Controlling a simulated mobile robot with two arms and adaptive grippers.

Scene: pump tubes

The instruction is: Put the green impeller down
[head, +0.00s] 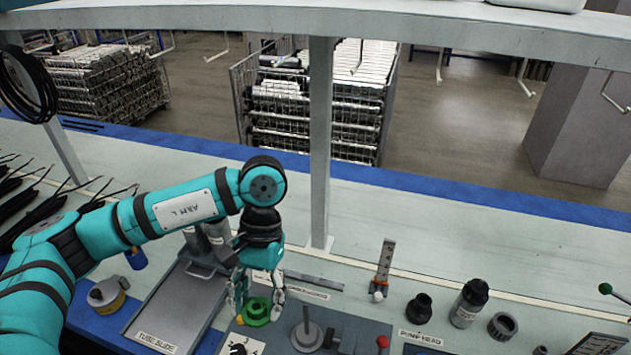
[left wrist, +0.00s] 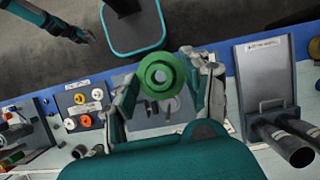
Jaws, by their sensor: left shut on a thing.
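The green impeller (head: 256,312) is a round, flanged part with a hub. My left gripper (head: 257,300) points down with its fingers on either side of the impeller and is shut on it. In the left wrist view the green impeller (left wrist: 160,76) shows its round hub with a central hole, between the fingertips of my left gripper (left wrist: 163,85). It hides part of the grey fixture behind it. I cannot tell how far it is above the surface below. My right gripper (left wrist: 86,36) seems to show small at the upper left of the left wrist view; its jaws are unclear.
A grey plate with an upright post (head: 306,325) is right of the impeller. A sloped tube slide (head: 180,300) is left. A shelf post (head: 320,150) rises behind.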

